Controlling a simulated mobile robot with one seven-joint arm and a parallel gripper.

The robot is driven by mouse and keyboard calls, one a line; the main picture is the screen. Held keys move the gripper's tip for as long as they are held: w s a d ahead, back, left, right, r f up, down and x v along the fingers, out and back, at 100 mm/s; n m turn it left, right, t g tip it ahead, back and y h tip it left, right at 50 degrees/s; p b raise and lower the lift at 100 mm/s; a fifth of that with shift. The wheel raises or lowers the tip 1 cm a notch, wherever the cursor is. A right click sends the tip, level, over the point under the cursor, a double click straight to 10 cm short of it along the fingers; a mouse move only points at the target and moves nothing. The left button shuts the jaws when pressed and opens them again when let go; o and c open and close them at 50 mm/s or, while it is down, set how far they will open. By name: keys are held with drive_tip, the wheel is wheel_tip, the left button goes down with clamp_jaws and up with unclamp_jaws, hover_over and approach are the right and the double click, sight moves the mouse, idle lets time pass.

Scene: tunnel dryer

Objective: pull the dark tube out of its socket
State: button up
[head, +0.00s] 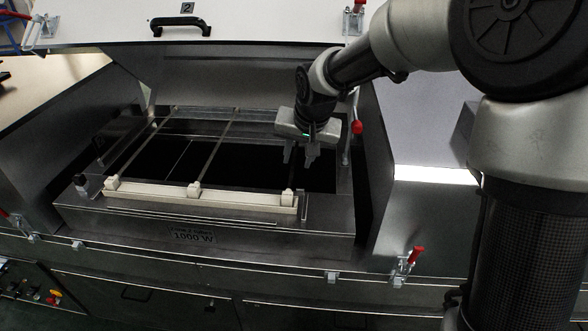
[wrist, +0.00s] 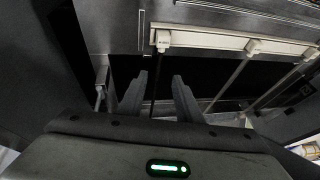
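The dark tube (wrist: 154,88) runs away from the rightmost cream socket (head: 289,194) of the front rail. It is hard to make out against the black opening, and in the head view my gripper hides much of its length. The same socket shows at the top of the wrist view (wrist: 162,40). My gripper (head: 299,158) is open above the opening, pointing down. In the wrist view its two fingers (wrist: 159,78) stand on either side of the tube's line, with a gap to each side. I cannot tell how far above the tube the fingertips are.
Two paler tubes sit in the middle socket (head: 194,189) and left socket (head: 112,183). The metal frame (head: 130,220) surrounds the opening. A raised lid (head: 250,25) stands behind. A red-tipped lever (head: 357,127) rises close to the right of my gripper.

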sight(290, 184)
drive_tip(key=x, duration=1.4)
drive_tip(key=shift+w+f, duration=0.2)
drive_tip(key=shift+f, duration=0.15)
clamp_jaws()
